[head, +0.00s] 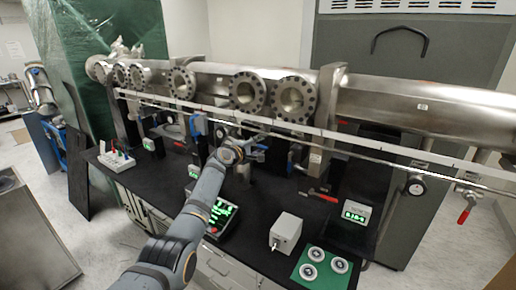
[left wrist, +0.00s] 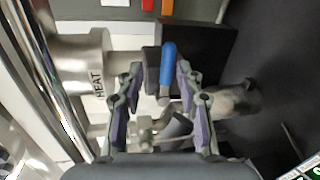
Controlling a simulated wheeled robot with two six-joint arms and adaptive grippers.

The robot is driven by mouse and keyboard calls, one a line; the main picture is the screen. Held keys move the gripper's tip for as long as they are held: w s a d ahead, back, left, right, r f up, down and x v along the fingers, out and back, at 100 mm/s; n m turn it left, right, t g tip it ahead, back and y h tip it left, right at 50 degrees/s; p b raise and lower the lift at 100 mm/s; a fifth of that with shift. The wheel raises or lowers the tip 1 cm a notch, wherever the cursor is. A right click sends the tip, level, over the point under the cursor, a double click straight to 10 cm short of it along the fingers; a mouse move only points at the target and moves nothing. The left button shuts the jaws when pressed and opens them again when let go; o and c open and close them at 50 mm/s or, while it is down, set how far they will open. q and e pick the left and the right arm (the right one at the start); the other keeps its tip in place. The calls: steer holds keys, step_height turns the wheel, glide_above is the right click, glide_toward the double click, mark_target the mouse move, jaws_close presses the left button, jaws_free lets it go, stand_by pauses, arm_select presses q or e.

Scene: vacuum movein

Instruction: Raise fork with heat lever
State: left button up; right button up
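In the left wrist view, a lever with a blue handle (left wrist: 168,64) stands between the fingers of my left gripper (left wrist: 158,78). The fingers are open, with visible gaps on both sides of the handle. Beside it is a metal fitting marked HEAT (left wrist: 92,85). In the head view my left gripper (head: 253,152) is at the front of the long steel pipe assembly, above the black bench top, and hides much of what is behind it. I cannot make out the fork. My right gripper is not in view.
The long steel pipe (head: 430,108) with round flanges runs above the black bench (head: 240,232). A grey box (head: 285,232), a green mat (head: 323,278) with round parts and a lit display (head: 355,212) are to the right. A red-handled valve (head: 465,214) hangs farther right.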

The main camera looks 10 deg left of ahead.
arm_select(q)
steer(key=shift+f, duration=0.1)
steer(key=shift+s+a, duration=0.15)
steer(key=shift+s, duration=0.2)
steer(key=v, duration=1.1)
steer(key=shift+s, duration=0.1)
